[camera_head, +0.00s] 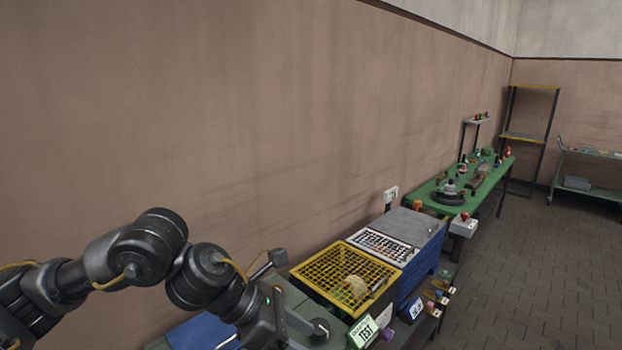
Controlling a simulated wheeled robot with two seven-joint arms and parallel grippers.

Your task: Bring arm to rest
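My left arm (150,250) comes in from the lower left, bent at its dark joints, and reaches over the near end of the workbench. Its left gripper (282,322) is at the bottom middle, beside a grey fixture (318,330). The fingers are not clear, so I cannot tell whether they are open or shut or hold anything. My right arm and gripper are not in view.
A yellow grid cage (345,268) stands on the bench just right of the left arm, with a TEST sign (362,331) in front. Behind are a blue cabinet (425,262) and a green table (487,185) with parts. The brown wall runs behind; floor at right is clear.

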